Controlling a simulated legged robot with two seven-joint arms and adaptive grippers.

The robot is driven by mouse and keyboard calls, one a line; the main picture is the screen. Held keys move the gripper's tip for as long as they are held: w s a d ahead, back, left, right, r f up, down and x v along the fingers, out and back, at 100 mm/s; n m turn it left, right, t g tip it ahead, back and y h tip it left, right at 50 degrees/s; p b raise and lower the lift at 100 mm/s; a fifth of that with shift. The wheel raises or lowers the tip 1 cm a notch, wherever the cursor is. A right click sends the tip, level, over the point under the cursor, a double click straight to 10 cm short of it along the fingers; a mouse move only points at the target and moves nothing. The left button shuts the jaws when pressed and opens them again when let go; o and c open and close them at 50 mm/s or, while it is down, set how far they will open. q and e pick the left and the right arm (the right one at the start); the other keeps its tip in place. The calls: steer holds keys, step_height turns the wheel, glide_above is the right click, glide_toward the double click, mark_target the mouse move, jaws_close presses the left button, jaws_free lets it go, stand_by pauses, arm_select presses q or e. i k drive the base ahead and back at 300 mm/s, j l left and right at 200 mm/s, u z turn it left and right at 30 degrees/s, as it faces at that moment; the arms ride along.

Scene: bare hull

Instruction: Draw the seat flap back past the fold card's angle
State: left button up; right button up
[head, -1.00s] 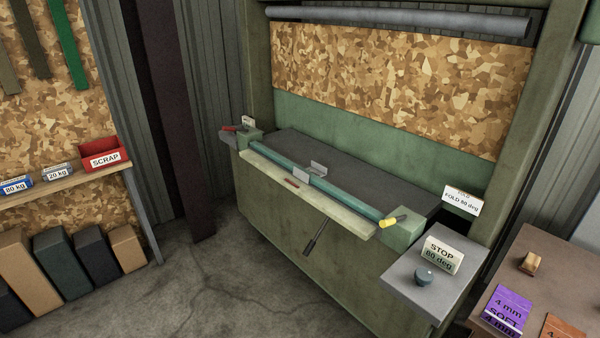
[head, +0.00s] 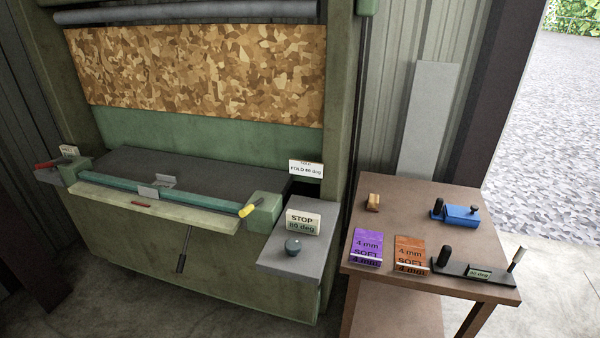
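A green folding machine stands at the left and centre. Its pale flap (head: 185,212) runs along the front of the bed, below a teal bar (head: 208,198), and hangs nearly level. A dark handle (head: 184,255) points down below the flap. A small grey metal piece (head: 150,192) with an upright tab sits at the bar. The white fold card (head: 306,169) stands at the bed's right end; it reads FOLD and a degree figure too small to be sure of. Neither of my grippers is in view.
A STOP 80 deg sign (head: 303,222) and a dark knob (head: 293,246) are on the grey side shelf (head: 290,268). A brown table (head: 445,195) at right holds a purple pad (head: 367,246), an orange pad (head: 409,252), a blue tool (head: 460,216) and a black gauge (head: 475,272).

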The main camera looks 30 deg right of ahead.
mark_target(148, 192)
steer(key=i+j+z, duration=0.1)
steer(key=z, duration=0.35)
steer(key=i+j+z, duration=0.15)
steer(key=z, duration=0.3)
steer(key=i+j+z, duration=0.15)
steer(key=z, duration=0.35)
